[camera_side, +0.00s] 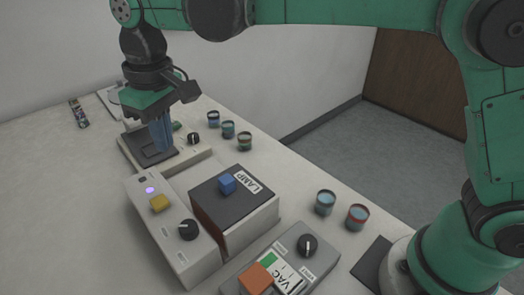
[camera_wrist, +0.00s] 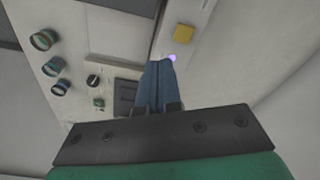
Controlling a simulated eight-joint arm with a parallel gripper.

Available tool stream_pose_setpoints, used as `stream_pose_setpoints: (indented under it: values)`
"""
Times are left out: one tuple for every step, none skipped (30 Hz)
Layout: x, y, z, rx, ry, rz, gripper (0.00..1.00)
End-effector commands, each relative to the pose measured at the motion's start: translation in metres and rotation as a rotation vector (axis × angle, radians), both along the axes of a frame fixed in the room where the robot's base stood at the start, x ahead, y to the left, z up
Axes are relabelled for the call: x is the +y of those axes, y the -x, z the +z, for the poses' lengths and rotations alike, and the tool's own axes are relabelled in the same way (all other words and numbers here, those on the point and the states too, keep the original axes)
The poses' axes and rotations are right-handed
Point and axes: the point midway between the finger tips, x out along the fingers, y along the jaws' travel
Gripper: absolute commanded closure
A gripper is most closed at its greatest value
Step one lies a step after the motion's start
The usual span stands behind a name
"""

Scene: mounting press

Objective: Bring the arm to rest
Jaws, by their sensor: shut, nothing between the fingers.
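My gripper (camera_side: 161,136) is at the upper left in the side view, pointing down above the far device with a dark square plate (camera_side: 132,143). Its blue fingers are together and hold nothing. In the wrist view the shut fingers (camera_wrist: 157,68) reach up from the dark mount. Whether the fingertips touch the device below cannot be told. My green arm stretches across the top of the side view to its base at the right.
A control box with a yellow button (camera_side: 159,203) and lit purple lamp stands near a LAMP box (camera_side: 233,208). A VAC box (camera_side: 285,266) is in front. Several small jars (camera_side: 228,129) line the table's right edge. A patterned stick (camera_side: 78,112) lies far left; the left table is clear.

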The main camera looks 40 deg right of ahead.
Motion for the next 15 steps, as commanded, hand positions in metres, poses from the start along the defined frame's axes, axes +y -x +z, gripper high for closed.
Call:
stream_pose_setpoints:
  values:
    - [-0.019, 0.003, 0.007, -0.03, -0.016, -0.035, 1.0]
    - [-0.03, 0.005, 0.01, -0.051, -0.025, -0.055, 1.0]
    - [-0.044, 0.008, 0.013, -0.079, -0.037, -0.082, 1.0]
    - [-0.054, 0.011, 0.015, -0.1, -0.046, -0.101, 1.0]
    - [-0.064, 0.014, 0.017, -0.122, -0.055, -0.12, 1.0]
    - [-0.078, 0.02, 0.018, -0.151, -0.065, -0.146, 1.0]
    - [-0.088, 0.024, 0.018, -0.173, -0.072, -0.165, 1.0]
    - [-0.097, 0.029, 0.018, -0.196, -0.079, -0.185, 1.0]
    - [-0.109, 0.036, 0.017, -0.226, -0.087, -0.209, 1.0]
    - [-0.118, 0.041, 0.016, -0.248, -0.092, -0.228, 1.0]
    - [-0.127, 0.046, 0.014, -0.271, -0.097, -0.248, 1.0]
    - [-0.138, 0.054, 0.011, -0.303, -0.102, -0.273, 1.0]
    - [-0.146, 0.06, 0.009, -0.325, -0.106, -0.291, 1.0]
    - [-0.153, 0.066, 0.005, -0.347, -0.109, -0.309, 1.0]
    - [-0.162, 0.074, 0.001, -0.376, -0.113, -0.333, 1.0]
